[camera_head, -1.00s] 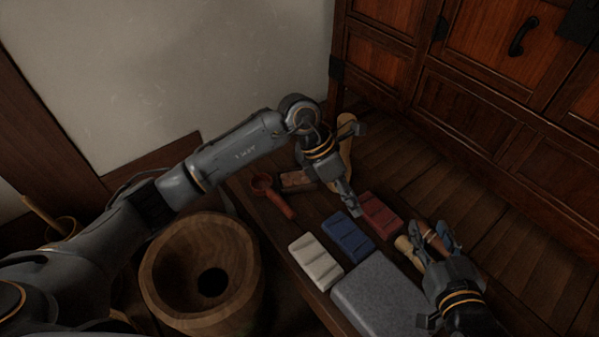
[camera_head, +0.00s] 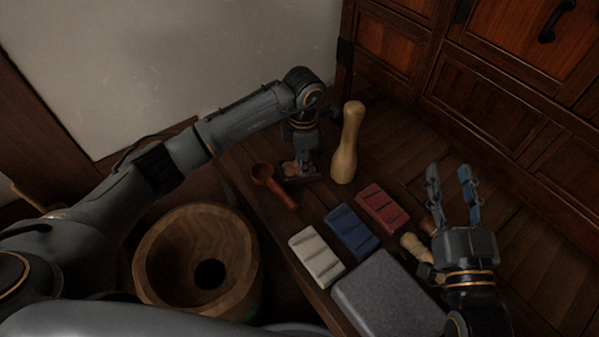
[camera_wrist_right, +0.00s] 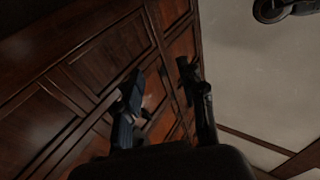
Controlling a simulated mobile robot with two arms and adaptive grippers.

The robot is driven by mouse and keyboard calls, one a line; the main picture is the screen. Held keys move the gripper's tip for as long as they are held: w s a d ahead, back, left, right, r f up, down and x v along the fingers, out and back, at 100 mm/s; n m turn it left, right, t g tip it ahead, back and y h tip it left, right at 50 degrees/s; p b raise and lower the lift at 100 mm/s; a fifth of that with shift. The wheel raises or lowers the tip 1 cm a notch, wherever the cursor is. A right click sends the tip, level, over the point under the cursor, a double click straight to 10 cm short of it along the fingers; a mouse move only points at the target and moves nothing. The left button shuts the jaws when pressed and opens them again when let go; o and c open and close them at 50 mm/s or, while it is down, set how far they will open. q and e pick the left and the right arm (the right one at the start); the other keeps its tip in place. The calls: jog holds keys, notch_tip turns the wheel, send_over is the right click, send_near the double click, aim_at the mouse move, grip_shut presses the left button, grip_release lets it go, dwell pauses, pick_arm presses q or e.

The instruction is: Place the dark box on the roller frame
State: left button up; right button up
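A small dark box-like block (camera_head: 289,170) with a reddish-brown top lies near the far left end of the wooden bench. My left gripper (camera_head: 304,160) points down right at it and partly hides it. I cannot make out whether its fingers are closed on the block. My right gripper (camera_head: 452,183) is open and empty, fingers apart and pointing away, at the right; its spread fingers show in the right wrist view (camera_wrist_right: 163,100). I cannot pick out a roller frame with certainty.
White (camera_head: 316,257), blue (camera_head: 351,231) and red (camera_head: 382,208) grooved blocks lie beside a grey slab (camera_head: 390,298). A wooden pestle (camera_head: 347,145) stands right of my left gripper. A reddish scoop (camera_head: 275,186) lies left. A wooden mortar (camera_head: 160,260) stands front left. A cabinet (camera_head: 490,90) is behind.

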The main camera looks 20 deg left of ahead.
pick_arm(q)
jog(key=shift+f, duration=0.4)
notch_tip(320, 180, down, 5)
jog(key=shift+r+b, duration=0.15)
jog(key=shift+b, duration=0.9)
pick_arm(e)
jog(key=s+r+t+y, duration=0.1)
jog(key=s+r+t, duration=0.2)
jog(key=r+t, duration=0.2)
notch_tip(320, 180, up, 3)
jog(key=shift+s+a+r+t+y, duration=0.2)
jog(key=shift+s+t+y, duration=0.1)
jog(key=shift+y, duration=0.1)
pick_arm(q)
jog(key=shift+c, duration=0.2)
grip_shut()
